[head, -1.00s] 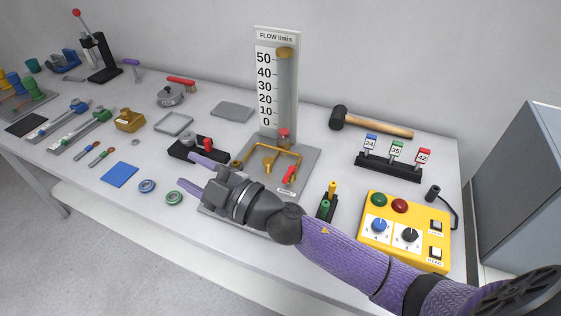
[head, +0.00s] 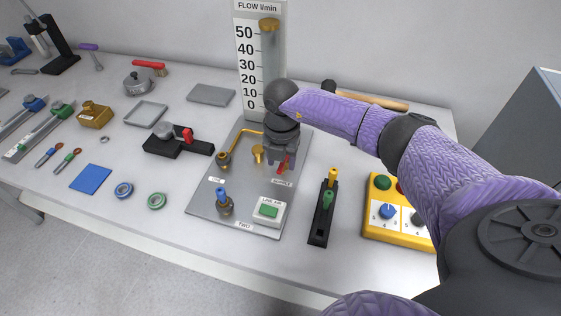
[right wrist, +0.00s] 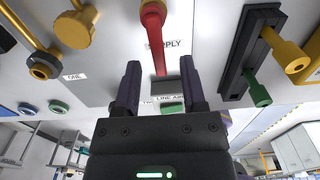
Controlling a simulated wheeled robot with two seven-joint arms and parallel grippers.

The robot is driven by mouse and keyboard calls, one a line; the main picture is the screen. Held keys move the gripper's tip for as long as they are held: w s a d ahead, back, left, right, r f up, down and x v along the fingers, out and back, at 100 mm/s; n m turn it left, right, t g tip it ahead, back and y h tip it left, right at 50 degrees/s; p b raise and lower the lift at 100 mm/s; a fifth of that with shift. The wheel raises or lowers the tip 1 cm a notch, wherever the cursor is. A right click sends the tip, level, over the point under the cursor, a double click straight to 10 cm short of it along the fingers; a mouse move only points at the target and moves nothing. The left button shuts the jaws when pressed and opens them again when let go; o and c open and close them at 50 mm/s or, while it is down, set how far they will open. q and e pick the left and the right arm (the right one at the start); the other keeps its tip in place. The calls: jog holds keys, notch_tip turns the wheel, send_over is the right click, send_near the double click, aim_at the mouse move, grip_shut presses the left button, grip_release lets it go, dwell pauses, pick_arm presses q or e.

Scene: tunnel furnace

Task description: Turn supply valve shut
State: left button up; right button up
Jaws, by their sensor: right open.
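The supply valve's red lever (head: 283,165) stands on the right of the grey flow panel, above a SUPPLY label, partly hidden by my right gripper. In the right wrist view the lever (right wrist: 154,38) points toward the gripper. My right gripper (head: 280,160) is open above the valve. In the right wrist view its two fingers (right wrist: 160,70) lie on either side of the lever's free end, with gaps at both sides. I cannot tell how deep the lever sits between them. My left gripper is out of view.
The panel (head: 205,200) carries a brass knob (head: 257,152), a blue-handled valve (head: 223,200) and a green LINE AIR button (head: 268,211). The flow gauge (head: 250,70) rises behind. A black holder (head: 320,225) and a yellow control box (head: 385,230) stand to the right.

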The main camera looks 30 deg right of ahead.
jog(key=shift+f, duration=0.3)
grip_shut()
